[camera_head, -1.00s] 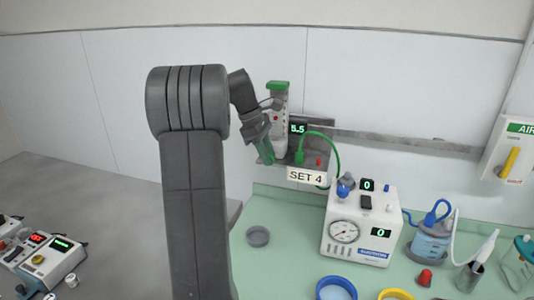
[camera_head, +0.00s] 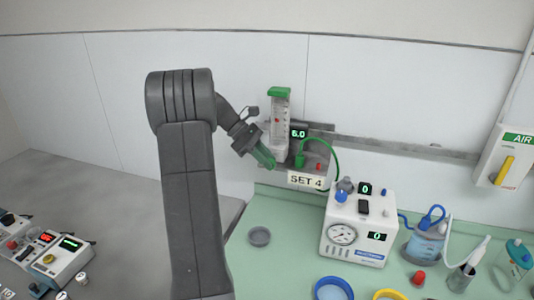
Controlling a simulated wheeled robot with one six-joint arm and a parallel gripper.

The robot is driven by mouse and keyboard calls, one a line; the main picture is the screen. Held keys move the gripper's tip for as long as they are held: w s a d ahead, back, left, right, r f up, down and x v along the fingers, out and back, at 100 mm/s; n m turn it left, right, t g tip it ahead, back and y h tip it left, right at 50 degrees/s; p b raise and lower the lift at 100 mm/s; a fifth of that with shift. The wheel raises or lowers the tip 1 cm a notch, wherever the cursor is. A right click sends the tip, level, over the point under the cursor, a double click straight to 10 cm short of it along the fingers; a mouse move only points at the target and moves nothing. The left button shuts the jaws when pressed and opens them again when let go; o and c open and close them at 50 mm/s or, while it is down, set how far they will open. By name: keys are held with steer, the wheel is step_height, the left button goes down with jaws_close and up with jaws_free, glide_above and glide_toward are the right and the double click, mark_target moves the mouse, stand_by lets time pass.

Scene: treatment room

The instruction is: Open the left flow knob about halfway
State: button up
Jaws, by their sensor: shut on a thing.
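The flowmeter (camera_head: 281,118) is a clear upright tube with a green cap on the wall rail. A small display (camera_head: 299,133) beside it reads 6.0, and a label (camera_head: 306,180) below reads SET 4. My gripper (camera_head: 266,159) has green fingers and reaches in from the left, tilted down to the flowmeter's lower left side. It is shut on the left flow knob, which the fingers hide. A green fitting (camera_head: 299,160) with a green hose stands right of the tube, and a small red part (camera_head: 318,167) is beside it.
A white device (camera_head: 356,233) with a gauge and two displays reading 0 stands on the green counter. An AIR panel (camera_head: 507,158) hangs at right. The counter's left part is mostly clear.

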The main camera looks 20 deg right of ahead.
steer(key=shift+s+a+f, duration=0.1)
steer(key=shift+f, duration=0.1)
steer(key=o, duration=0.6)
steer(key=shift+o, duration=1.3)
steer(key=shift+s+a+r, duration=0.1)
steer(key=shift+r, duration=0.05)
steer(key=shift+r, duration=0.1)
steer(key=b+v, duration=0.1)
steer(key=v, duration=1.2)
steer(key=shift+w+a+r, duration=0.15)
steer(key=shift+w+a, duration=0.05)
steer(key=shift+w, duration=0.05)
